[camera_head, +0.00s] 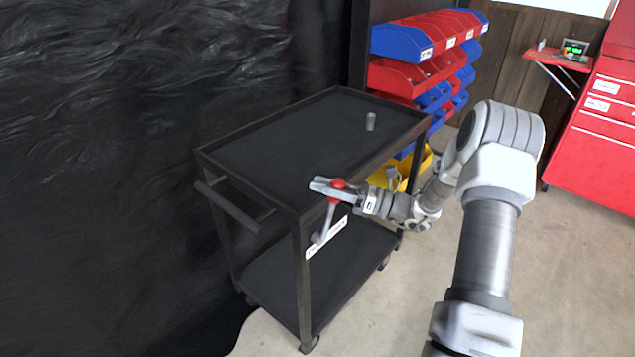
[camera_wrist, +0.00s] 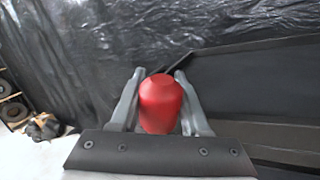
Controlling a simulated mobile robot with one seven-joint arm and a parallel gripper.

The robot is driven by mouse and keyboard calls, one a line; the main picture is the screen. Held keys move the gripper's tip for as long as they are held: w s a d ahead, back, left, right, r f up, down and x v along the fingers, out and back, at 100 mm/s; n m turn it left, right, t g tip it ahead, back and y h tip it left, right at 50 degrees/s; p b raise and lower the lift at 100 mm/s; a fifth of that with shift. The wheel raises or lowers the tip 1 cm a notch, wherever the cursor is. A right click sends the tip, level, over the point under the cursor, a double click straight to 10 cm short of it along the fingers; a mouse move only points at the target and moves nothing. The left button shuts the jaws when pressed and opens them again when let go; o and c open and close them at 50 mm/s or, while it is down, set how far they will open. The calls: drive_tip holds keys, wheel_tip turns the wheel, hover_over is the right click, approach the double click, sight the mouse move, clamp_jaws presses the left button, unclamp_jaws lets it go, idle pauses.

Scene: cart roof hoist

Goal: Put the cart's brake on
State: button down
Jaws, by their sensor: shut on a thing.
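The black two-shelf cart (camera_head: 270,150) stands on the floor in the middle of the head view. Its brake lever (camera_head: 325,224) is a grey bar at the near side of the cart, with a red knob (camera_head: 338,184) at its top end. A white label (camera_head: 327,240) sits behind the lever's lower part. My gripper (camera_head: 325,187) is shut on the red knob, beside the cart's top edge. In the wrist view the red knob (camera_wrist: 160,104) stands between my two grey fingers. The cart's dark edge shows at the right there (camera_wrist: 260,90).
A small grey cylinder (camera_head: 370,121) stands on the cart's top shelf. The cart's push handle (camera_head: 228,207) is at its left end. Red and blue bins (camera_head: 420,65) and a yellow bin (camera_head: 405,170) are behind. A red cabinet (camera_head: 600,130) is at the right. Black sheeting (camera_head: 110,150) hangs left.

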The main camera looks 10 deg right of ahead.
drive_tip(key=shift+w+d+f, duration=0.1)
drive_tip(key=shift+w+d, duration=0.05)
drive_tip(key=shift+d, duration=0.05)
drive_tip(key=shift+c, duration=1.8)
unclamp_jaws()
drive_tip(key=p+v, duration=0.1)
drive_tip(key=v, duration=1.6)
drive_tip(key=shift+d, duration=0.15)
drive_tip(key=shift+f, duration=0.1)
